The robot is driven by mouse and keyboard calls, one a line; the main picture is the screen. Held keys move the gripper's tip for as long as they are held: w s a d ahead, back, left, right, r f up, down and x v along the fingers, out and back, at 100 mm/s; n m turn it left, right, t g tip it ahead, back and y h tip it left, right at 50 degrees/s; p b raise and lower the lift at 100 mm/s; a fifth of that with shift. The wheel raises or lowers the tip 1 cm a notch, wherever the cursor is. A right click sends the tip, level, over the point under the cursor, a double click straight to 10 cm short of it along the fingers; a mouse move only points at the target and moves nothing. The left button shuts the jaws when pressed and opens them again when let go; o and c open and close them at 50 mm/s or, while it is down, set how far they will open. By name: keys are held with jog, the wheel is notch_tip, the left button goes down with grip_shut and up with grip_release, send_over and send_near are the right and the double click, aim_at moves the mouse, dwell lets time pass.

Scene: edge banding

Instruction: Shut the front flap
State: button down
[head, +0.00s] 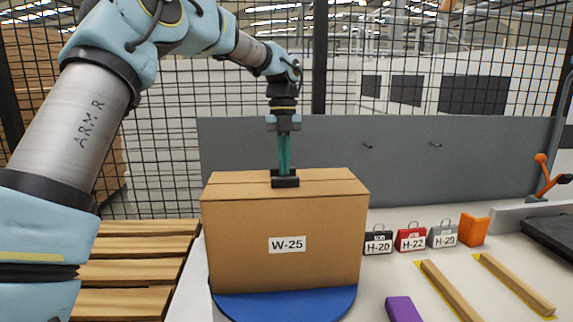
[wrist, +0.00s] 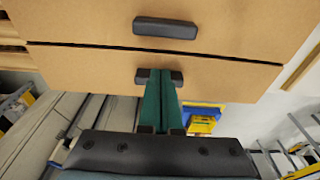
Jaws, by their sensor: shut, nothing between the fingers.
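A brown cardboard box (head: 240,245) labelled W-25 stands upright on a blue round turntable (head: 335,305). Its top looks closed. The front flap (head: 235,191) appears to lie flat, with a thin seam between it and the rear flap. My gripper (head: 285,172) points straight down over the middle of the top, its teal fingers together and empty. The fingertips meet a black pad (head: 285,182) on the box top; whether they press on it I cannot tell. The wrist view shows the fingers (wrist: 160,78) in front of one black pad, and a second pad (wrist: 165,27) across the seam.
Small labelled weights, H-20 (head: 378,242) and red H-22 (head: 411,238), stand right of the box with an orange block (head: 473,229). Wooden strips (head: 450,290) and a purple block (head: 403,309) lie nearer. Wooden slats (head: 135,270) are on the left. A grey panel (head: 430,175) stands behind.

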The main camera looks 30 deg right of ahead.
jog(key=shift+w+a+f, duration=0.15)
jog(key=shift+a+f, duration=0.05)
jog(key=shift+f, duration=0.55)
jog(key=shift+w+d, duration=0.2)
jog(key=shift+d, duration=0.05)
jog(key=shift+s+a+r, duration=0.1)
jog(key=shift+s+r, duration=0.05)
jog(key=shift+r, duration=0.1)
jog(key=shift+r+p, duration=0.85)
jog(key=shift+p, duration=0.2)
notch_tip(320, 180, up, 10)
jog(key=w+b, duration=0.1)
jog(key=shift+w+d+r+b, duration=0.25)
jog(key=shift+w+d+b, duration=0.05)
jog(key=shift+d, duration=0.1)
jog(key=shift+s, duration=0.1)
